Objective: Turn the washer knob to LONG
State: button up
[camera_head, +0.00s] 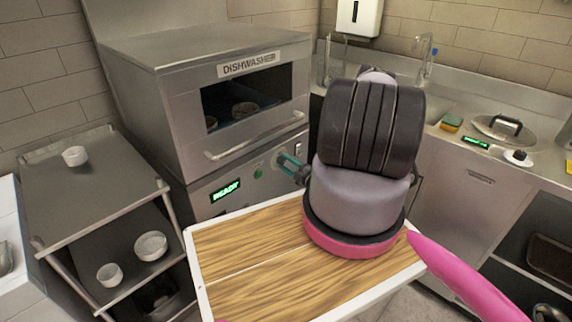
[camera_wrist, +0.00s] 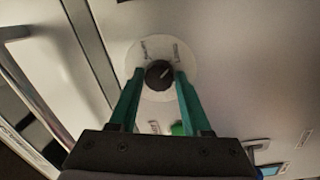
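The washer is the steel dishwasher (camera_head: 150,110) left of centre in the head view. Its knob (camera_wrist: 159,74) is round and dark with a pale pointer line tilted to the upper right in the wrist view. It sits on a white dial plate (camera_wrist: 146,48) whose small labels are too blurred to read. My gripper (camera_wrist: 160,75) has one green fingertip on each side of the knob, seemingly with slight gaps; contact is hard to tell. In the head view my gripper (camera_head: 291,164) is at the front panel and hides the knob.
The panel has a lit READY display (camera_head: 225,191), a green button (camera_head: 258,173) and a switch (camera_head: 297,150). The door handle (camera_head: 250,138) runs above. A cart (camera_head: 95,195) with white bowls stands left. A sink counter (camera_head: 455,135) with sponges and a lid stands right.

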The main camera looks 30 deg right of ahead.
jog(key=o, duration=0.3)
jog(key=shift+s, duration=0.1)
jog(key=v, duration=1)
jog(key=shift+s, duration=0.3)
jog(key=shift+d, duration=0.2)
